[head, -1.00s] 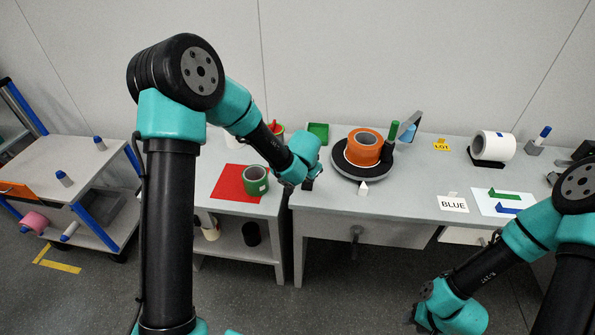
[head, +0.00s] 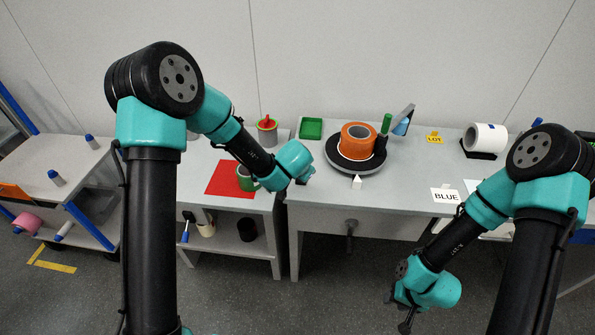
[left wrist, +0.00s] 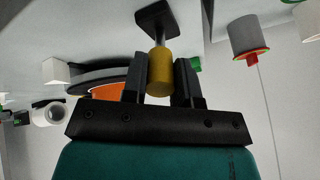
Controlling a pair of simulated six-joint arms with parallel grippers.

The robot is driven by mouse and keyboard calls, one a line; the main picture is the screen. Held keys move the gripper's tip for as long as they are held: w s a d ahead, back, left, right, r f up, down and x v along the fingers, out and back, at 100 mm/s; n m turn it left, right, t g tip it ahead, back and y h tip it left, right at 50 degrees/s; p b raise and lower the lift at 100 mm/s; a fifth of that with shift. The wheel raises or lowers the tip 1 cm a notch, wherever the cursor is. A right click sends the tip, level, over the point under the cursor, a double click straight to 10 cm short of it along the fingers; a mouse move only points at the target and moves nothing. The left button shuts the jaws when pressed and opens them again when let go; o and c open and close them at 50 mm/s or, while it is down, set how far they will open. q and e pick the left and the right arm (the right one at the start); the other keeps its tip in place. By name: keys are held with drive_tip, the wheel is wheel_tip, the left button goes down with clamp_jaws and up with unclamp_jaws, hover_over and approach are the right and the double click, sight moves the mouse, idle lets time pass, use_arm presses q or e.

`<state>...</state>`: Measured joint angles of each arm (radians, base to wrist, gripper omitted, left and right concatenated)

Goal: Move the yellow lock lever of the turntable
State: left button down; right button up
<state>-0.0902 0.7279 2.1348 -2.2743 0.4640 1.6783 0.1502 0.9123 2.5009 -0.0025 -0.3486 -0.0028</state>
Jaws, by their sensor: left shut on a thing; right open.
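My left gripper (head: 308,180) is at the bench's left end, left of the turntable. In the left wrist view, the left gripper (left wrist: 160,66) is shut on the yellow lock lever (left wrist: 160,78), which stands on a dark base (left wrist: 155,17). The lever is hidden in the head view behind my wrist. My right gripper (head: 397,312) is open and empty, low in front of the bench.
A white pointer block (head: 356,182) stands at the turntable's front edge. A red mat (head: 225,178) with a green roll (head: 247,178) lies on the left table. A BLUE card (head: 445,195) lies to the right.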

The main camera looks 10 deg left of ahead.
use_arm(q)
drive_tip(key=c, duration=0.9)
unclamp_jaws()
drive_tip(key=v, duration=1.7)
drive_tip(key=shift+a+r, duration=0.1)
drive_tip(key=shift+r, duration=0.1)
drive_tip(key=shift+f, duration=0.15)
drive_tip(key=s+a+f+n+g+h, duration=0.1)
drive_tip(key=s+a+f+n+g, duration=0.1)
drive_tip(key=s+f, duration=0.4)
drive_tip(key=s+a+f+n+g+h, duration=0.1)
drive_tip(key=s+a+f, duration=0.4)
drive_tip(key=f, duration=1.1)
drive_tip(key=s+a+f+n+g+h, duration=0.2)
drive_tip(key=s+a+f+n+g, duration=0.1)
drive_tip(key=s+f, duration=0.5)
drive_tip(key=shift+s+a+f+n, duration=0.15)
drive_tip(key=shift+f+n, duration=0.3)
drive_tip(key=shift+f, duration=0.4)
drive_tip(key=shift+s+a+f+n, duration=0.2)
drive_tip(key=shift+f+n, duration=0.25)
drive_tip(key=shift+f, duration=0.4)
